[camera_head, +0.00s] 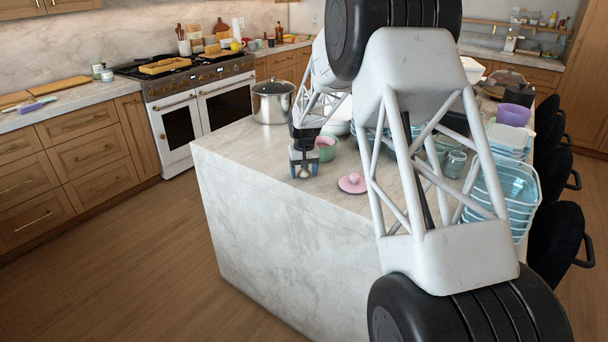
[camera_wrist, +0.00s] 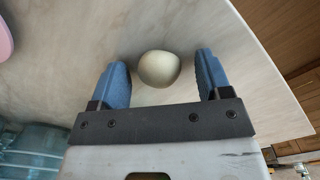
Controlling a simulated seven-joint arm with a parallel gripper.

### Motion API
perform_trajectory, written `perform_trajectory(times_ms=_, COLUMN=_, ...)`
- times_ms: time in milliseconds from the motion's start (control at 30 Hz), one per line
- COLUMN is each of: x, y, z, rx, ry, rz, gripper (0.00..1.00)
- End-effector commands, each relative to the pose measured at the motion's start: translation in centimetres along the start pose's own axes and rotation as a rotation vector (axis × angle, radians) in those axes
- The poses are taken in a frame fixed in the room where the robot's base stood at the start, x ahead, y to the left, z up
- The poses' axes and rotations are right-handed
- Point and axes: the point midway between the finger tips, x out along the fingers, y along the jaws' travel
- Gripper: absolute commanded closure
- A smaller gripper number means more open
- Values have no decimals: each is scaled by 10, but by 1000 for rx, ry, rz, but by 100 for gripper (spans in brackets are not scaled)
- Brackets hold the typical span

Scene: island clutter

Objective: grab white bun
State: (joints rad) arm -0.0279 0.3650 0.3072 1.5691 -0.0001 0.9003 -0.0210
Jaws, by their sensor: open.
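The white bun (camera_wrist: 159,68) is a small, round, pale thing lying on the marble island top. In the wrist view it sits between the two blue fingertips of my gripper (camera_wrist: 162,75), with a gap on each side. My gripper is open around it, and the fingers do not visibly touch it. In the head view my gripper (camera_head: 304,172) is low over the island near its front edge, and the bun (camera_head: 304,173) shows small between the fingers.
A steel pot (camera_head: 272,102) stands behind my gripper. A pink and green bowl (camera_head: 326,148) is close on its right, and a pink lid (camera_head: 352,184) lies farther right. Stacked blue containers (camera_head: 515,185) crowd the island's right side. The island top left of my gripper is clear.

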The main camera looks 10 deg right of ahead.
Motion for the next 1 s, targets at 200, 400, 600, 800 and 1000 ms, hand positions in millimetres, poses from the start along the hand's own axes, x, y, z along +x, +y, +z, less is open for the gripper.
perform_trajectory(times_ms=200, x=0, y=0, z=0, rx=0, ry=0, rz=0, gripper=43)
perform_trajectory(times_ms=400, x=0, y=0, z=0, rx=0, ry=0, rz=0, gripper=73)
perform_trajectory(times_ms=600, x=0, y=0, z=0, rx=0, ry=0, rz=0, gripper=82)
perform_trajectory(times_ms=800, x=-1, y=0, z=0, rx=0, ry=0, rz=0, gripper=82)
perform_trajectory(times_ms=1000, x=-9, y=0, z=0, rx=0, ry=1, rz=0, gripper=82)
